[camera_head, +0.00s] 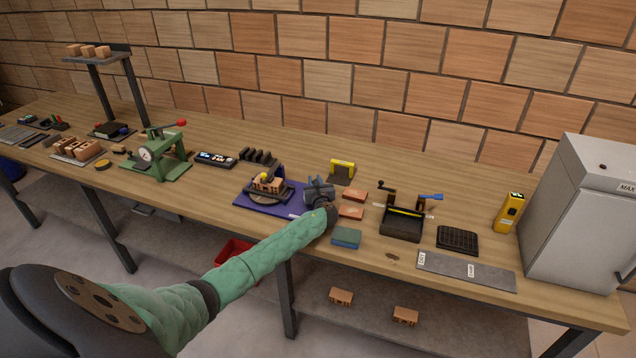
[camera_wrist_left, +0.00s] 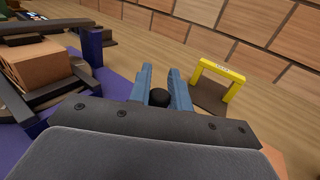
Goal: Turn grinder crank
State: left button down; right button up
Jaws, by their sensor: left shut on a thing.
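The grinder (camera_head: 262,207) stands on a purple base in the middle of the bench, with a reddish-brown block (camera_head: 266,184) resting in its dark frame. In the left wrist view its purple post (camera_wrist_left: 92,46) and the block (camera_wrist_left: 38,72) show at the left. My left gripper (camera_head: 319,185) is at the right side of the grinder. In the left wrist view its blue fingers (camera_wrist_left: 160,92) are closed around a black round knob (camera_wrist_left: 159,97), which appears to be the crank's handle. The crank's arm is hidden behind the gripper. My right gripper is not in view.
A yellow-topped stand (camera_head: 342,168) is just behind the gripper. Red bricks (camera_head: 354,195) and a blue-green block (camera_head: 346,237) lie close at its right. A green press (camera_head: 160,158) stands left, a black tray device (camera_head: 402,224) right, and a grey cabinet (camera_head: 585,215) far right.

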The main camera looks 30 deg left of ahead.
pick_arm(q)
jog(key=shift+s+a+n+g+y, duration=0.1)
jog(key=shift+a+n+g+y, duration=0.35)
jog(key=shift+n+g+y, duration=0.35)
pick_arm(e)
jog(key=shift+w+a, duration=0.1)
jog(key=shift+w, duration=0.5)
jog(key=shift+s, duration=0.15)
pick_arm(q)
jog(key=c, duration=1.3)
grip_release()
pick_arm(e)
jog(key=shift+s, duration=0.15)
pick_arm(q)
jog(key=shift+s+d+f+b, duration=0.15)
jog(key=shift+s+d+b, duration=0.2)
jog(key=shift+d+b, duration=0.15)
jog(key=b+v, duration=0.2)
jog(key=v, duration=0.3)
jog(key=shift+s+d, duration=0.2)
jog(key=shift+d, duration=0.15)
jog(key=shift+s+d+r, duration=0.2)
jog(key=shift+s+d, duration=0.1)
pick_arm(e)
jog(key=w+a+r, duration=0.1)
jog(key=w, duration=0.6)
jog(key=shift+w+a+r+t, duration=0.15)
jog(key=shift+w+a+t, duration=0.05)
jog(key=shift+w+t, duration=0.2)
